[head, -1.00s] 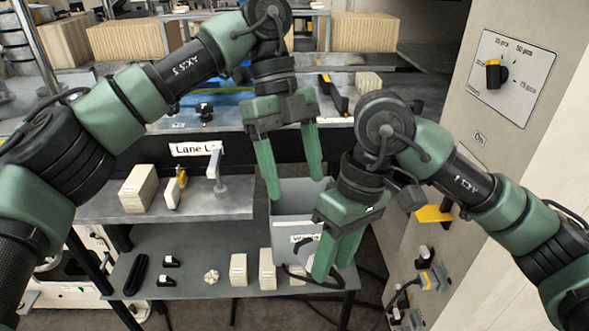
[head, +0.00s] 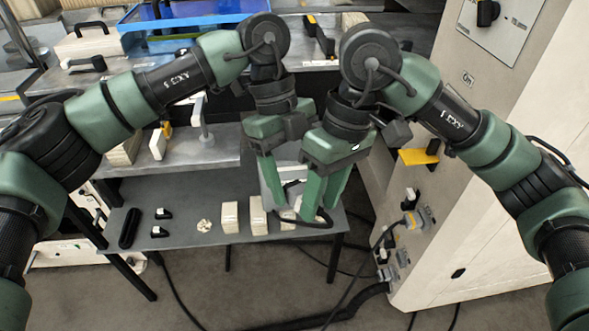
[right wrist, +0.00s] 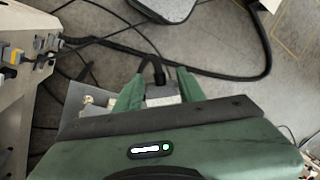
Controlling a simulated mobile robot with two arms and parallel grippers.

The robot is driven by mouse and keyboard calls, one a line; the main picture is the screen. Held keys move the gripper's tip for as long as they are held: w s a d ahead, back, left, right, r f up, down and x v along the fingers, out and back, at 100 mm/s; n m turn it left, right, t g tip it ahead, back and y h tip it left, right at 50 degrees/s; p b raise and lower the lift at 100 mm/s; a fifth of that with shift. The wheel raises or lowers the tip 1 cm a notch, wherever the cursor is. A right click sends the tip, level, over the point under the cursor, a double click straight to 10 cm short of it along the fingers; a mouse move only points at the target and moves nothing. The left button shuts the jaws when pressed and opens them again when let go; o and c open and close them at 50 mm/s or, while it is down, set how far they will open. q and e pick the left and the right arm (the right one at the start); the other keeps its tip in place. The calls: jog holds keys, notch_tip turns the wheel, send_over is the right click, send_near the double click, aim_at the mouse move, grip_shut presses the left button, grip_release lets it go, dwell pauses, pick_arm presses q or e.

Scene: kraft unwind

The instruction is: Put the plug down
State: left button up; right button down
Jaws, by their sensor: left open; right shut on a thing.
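My right gripper (head: 318,212) is shut on a plug. The right wrist view shows this light grey plug (right wrist: 162,95) between the fingers, with a black cable end (right wrist: 158,70) beyond it. In the head view the plug is mostly hidden by the fingers; a black cable loops beside them at the right end of the grey lower shelf (head: 185,191). I cannot tell whether the plug touches the shelf.
On the lower shelf are a black oblong tray (head: 129,228), small black items (head: 158,232), a crumpled ball (head: 205,226) and pale stacks (head: 230,217). The cabinet (head: 432,178) at right has sockets, a yellow bracket (head: 417,157) and a plugged-in grey connector (head: 411,222). Cables cross the floor.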

pick_arm(q)
grip_shut()
jog(key=shift+r, duration=0.1)
pick_arm(e)
jog(key=c, duration=0.8)
grip_release()
jog(key=shift+o, duration=0.2)
